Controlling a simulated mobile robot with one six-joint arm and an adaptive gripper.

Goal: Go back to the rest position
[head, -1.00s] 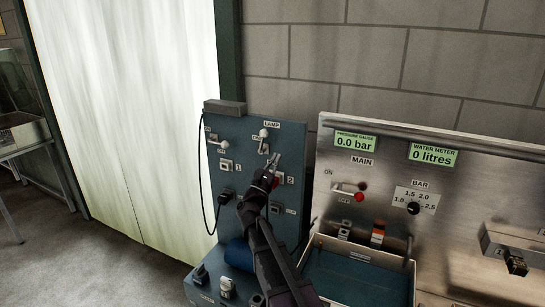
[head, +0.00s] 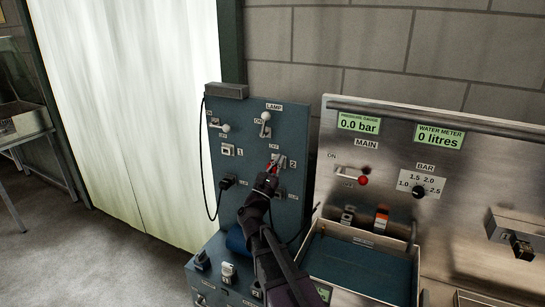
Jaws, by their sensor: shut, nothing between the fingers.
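My gripper (head: 274,164) is shut and empty in the head view. It is in front of the blue upright panel (head: 253,205), near the red part by the label 2. I cannot tell whether it touches the panel. The lamp switch (head: 265,120) with a white knob is just above the gripper. My arm reaches up from the bottom of the view and hides part of the panel's lower right.
A second white-knobbed switch (head: 222,127) is at the panel's upper left. To the right stands a steel panel (head: 465,180) with a red-knobbed main lever (head: 363,181), a BAR dial (head: 418,192) and a blue tray (head: 358,263). A pale curtain (head: 130,120) hangs at left.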

